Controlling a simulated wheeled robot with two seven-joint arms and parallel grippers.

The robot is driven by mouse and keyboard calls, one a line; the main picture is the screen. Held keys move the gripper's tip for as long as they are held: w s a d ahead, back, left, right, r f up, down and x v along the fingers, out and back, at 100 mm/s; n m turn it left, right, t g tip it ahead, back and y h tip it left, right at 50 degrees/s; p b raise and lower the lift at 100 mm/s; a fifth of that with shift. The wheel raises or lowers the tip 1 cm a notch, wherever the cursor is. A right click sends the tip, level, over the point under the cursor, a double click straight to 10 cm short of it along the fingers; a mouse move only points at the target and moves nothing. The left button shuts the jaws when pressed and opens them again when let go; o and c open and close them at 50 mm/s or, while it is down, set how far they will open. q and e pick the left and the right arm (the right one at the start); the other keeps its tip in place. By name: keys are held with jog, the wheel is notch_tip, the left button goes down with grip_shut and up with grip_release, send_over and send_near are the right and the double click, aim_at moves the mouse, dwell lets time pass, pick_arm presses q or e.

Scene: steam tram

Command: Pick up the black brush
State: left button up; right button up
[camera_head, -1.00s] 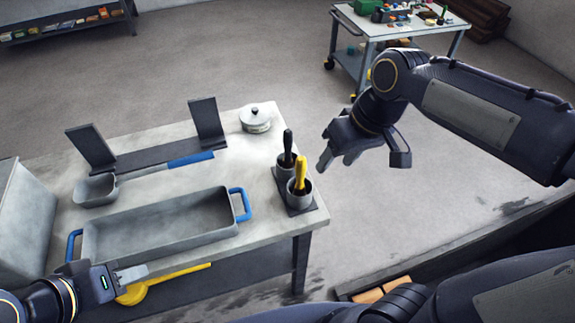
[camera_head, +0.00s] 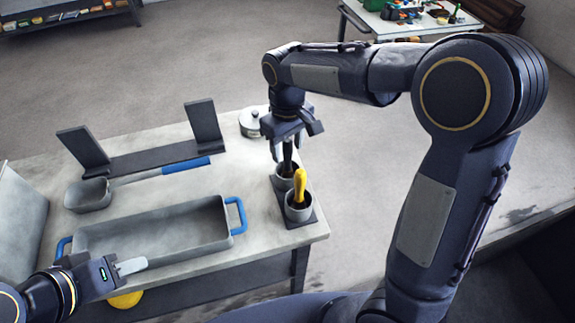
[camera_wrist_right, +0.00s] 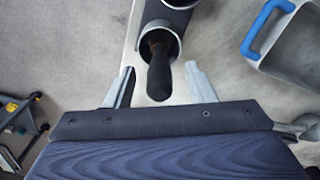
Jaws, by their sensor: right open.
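The black brush (camera_head: 287,154) stands upright in the rear grey cup (camera_head: 285,177) of a dark holder at the table's right end. My right gripper (camera_head: 284,148) is above that cup, pointing down, with the brush handle at its fingers. In the right wrist view the black brush (camera_wrist_right: 159,76) lies between the two spread fingers of my right gripper (camera_wrist_right: 160,84), with a gap on each side. My left gripper (camera_head: 131,266) is low at the left, by the near side of the grey tray; its jaw opening cannot be made out.
A yellow-handled brush (camera_head: 299,184) stands in the front cup (camera_head: 298,213), close to the black one. A lidded pot (camera_head: 250,121) is behind my right gripper. A grey tray (camera_head: 160,232) with blue handles and a blue-handled scoop (camera_head: 88,195) are left.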

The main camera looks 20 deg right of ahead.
jog(key=shift+f, duration=0.4)
jog(key=shift+c, duration=0.4)
jog(key=c, duration=1)
jog(key=shift+r, duration=0.1)
